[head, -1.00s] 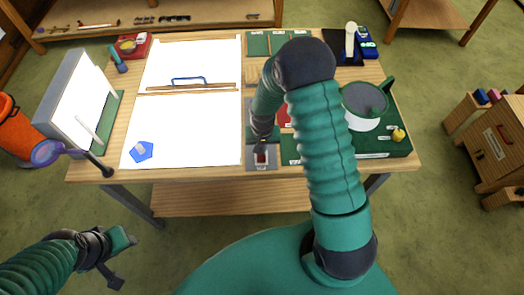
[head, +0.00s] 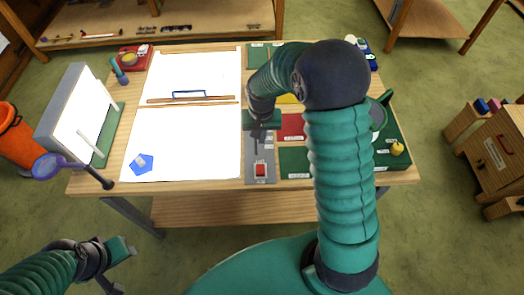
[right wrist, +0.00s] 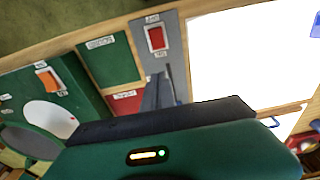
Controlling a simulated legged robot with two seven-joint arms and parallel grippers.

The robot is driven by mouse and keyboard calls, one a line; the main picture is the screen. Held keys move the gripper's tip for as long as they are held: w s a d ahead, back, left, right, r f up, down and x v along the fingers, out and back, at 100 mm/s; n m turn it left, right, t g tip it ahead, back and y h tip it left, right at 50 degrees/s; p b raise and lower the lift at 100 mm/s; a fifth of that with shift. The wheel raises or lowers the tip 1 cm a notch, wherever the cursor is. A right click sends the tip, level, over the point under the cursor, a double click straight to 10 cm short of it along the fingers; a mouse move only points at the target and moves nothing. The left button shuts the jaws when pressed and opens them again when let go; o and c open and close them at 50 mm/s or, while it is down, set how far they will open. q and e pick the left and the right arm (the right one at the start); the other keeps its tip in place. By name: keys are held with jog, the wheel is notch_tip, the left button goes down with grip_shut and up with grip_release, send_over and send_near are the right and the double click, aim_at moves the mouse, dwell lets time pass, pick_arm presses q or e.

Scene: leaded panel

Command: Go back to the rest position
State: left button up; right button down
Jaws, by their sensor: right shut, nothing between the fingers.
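My right arm reaches forward over the table (head: 335,190). My right gripper (head: 257,148) is shut and empty, above the grey strip (head: 262,182) with a red square (head: 260,170). In the right wrist view, the dark shut fingers (right wrist: 158,92) point toward that strip, and the red square (right wrist: 156,38) lies beyond their tips. My left gripper (head: 122,267) hangs low at the left, in front of the table and over the floor. Its fingers are apart, with nothing seen between them.
A lit white panel (head: 180,125) bears a wooden bar with a blue handle (head: 188,94) and a blue piece (head: 138,164). Green and red mats (head: 293,125) lie to the right. A wooden cabinet (head: 490,150) stands right.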

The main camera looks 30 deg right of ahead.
jog(key=s+a+f+n+t+b, duration=0.1)
jog(key=s+a+f+n+b, duration=0.1)
jog(key=s+a+n+b, duration=0.4)
jog(key=s+a, duration=0.3)
jog(key=s, duration=0.2)
jog(key=shift+s+a+f+t, duration=0.3)
jog(key=shift+s+f, duration=0.05)
jog(key=shift+s, duration=0.2)
jog(key=shift+w+a, duration=0.15)
